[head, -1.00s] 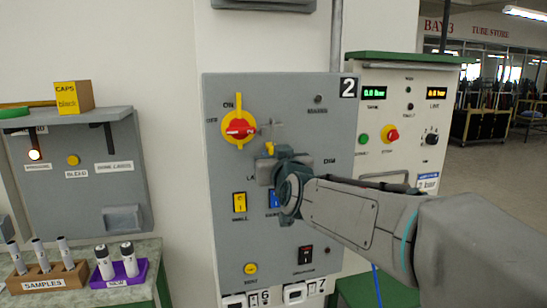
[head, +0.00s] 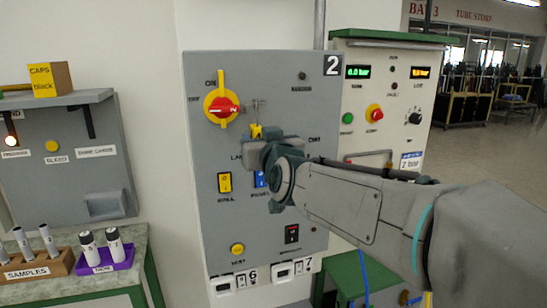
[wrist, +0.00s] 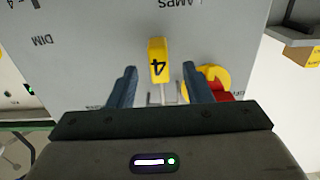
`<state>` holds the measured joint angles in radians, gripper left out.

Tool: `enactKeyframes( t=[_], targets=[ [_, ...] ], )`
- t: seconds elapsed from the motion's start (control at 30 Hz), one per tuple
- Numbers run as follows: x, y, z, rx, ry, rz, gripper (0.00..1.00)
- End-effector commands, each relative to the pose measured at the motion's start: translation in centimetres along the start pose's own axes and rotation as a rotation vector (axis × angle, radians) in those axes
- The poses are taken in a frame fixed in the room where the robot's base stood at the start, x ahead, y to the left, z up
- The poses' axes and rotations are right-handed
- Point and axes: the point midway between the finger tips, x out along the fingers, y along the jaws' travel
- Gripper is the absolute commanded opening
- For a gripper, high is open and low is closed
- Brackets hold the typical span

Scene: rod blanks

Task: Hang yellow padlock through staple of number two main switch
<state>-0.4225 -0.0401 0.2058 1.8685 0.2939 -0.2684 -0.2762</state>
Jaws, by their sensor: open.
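The yellow padlock (wrist: 158,60), marked 4, is at the metal staple (head: 257,106) beside the red and yellow number two main switch (head: 222,107). In the head view the padlock (head: 256,131) shows just below the staple, partly hidden by my gripper (head: 258,143). In the wrist view, which is upside down, my gripper (wrist: 160,78) is open, with one blue finger on each side of the padlock and a gap to each. The padlock stays up with no finger closed on it. The grey shackle is too small to tell exactly how it passes through the staple.
The grey panel (head: 215,205) carries a yellow switch (head: 225,183), a blue switch and a lower button. A green-topped control box (head: 385,60) stands to the right. At left are a purple rack (head: 106,265), a samples block (head: 38,267) and a caps box (head: 50,79).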

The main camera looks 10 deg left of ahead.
Motion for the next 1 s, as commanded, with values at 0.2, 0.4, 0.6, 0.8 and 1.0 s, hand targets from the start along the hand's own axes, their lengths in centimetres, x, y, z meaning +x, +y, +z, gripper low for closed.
enactKeyframes(
  t=[0.2,0.4,0.6,0.8,1.0],
  targets=[
    [-4.0,0.0,0.1,-0.002,0.004,0.001,0.45],
    [-7.3,0.0,0.1,-0.001,0.005,0.002,0.45],
    [-9.6,0.0,0.0,-0.002,0.004,0.001,0.45],
    [-10.6,0.4,0.5,-0.001,-0.015,0.007,0.45],
    [-12.6,5.3,7.5,0.014,-0.254,0.09,0.45]
  ],
)
